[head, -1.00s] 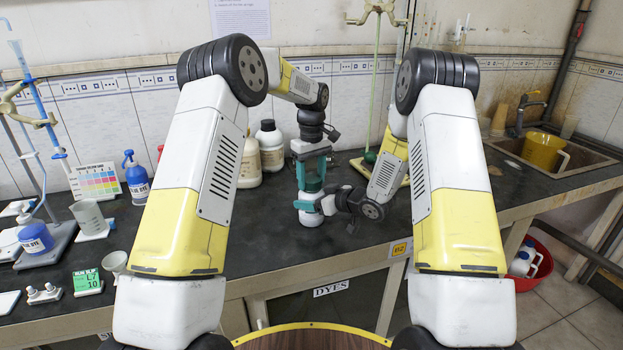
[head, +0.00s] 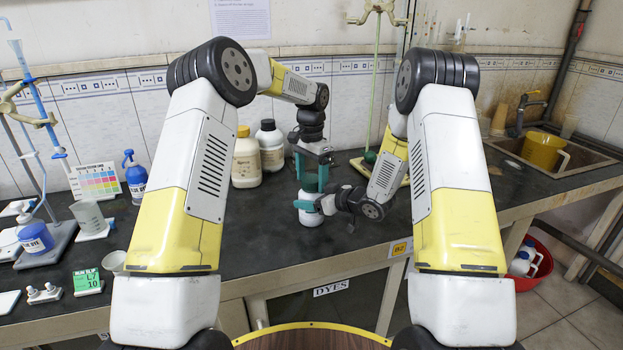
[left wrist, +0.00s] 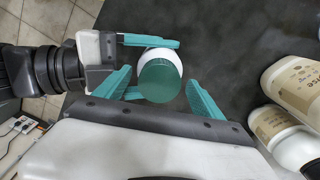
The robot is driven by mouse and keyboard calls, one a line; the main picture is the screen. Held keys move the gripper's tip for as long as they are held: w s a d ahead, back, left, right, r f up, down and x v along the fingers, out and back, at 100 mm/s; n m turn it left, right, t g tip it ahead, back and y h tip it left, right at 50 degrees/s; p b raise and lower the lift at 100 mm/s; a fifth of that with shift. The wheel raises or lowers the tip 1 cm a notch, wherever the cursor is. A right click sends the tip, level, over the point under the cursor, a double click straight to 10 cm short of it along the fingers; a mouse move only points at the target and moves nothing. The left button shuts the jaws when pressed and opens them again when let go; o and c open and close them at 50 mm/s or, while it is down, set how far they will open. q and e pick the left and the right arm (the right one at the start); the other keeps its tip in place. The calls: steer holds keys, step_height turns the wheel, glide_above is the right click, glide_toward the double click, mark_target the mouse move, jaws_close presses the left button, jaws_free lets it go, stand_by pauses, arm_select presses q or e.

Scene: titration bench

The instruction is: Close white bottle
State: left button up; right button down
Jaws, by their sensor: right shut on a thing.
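The white bottle (head: 310,217) stands upright on the dark bench in the middle of the head view. My right gripper (head: 306,206) is shut on its side. In the left wrist view the bottle (left wrist: 163,54) shows as a white rim behind a round green cap (left wrist: 160,82). The cap is over the bottle's mouth; how tightly it sits cannot be told. My left gripper (left wrist: 160,90) points down from above, its teal fingers open on either side of the cap with gaps. In the head view my left gripper (head: 312,172) is right above the bottle.
Two large labelled bottles, one yellow-capped (head: 246,160) and one black-capped (head: 270,147), stand behind and left of my left gripper. A stand base (head: 376,168) is behind my right gripper.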

arm_select(q)
step_height(320, 180, up, 12)
stand_by(0.7)
arm_select(e)
steer(key=shift+c, duration=0.2)
jaws_free()
steer(key=shift+d, duration=0.1)
steer(key=v, duration=0.7)
steer(key=shift+s+d+r, duration=0.15)
steer(key=shift+s+r, duration=0.05)
steer(key=shift+s, duration=0.05)
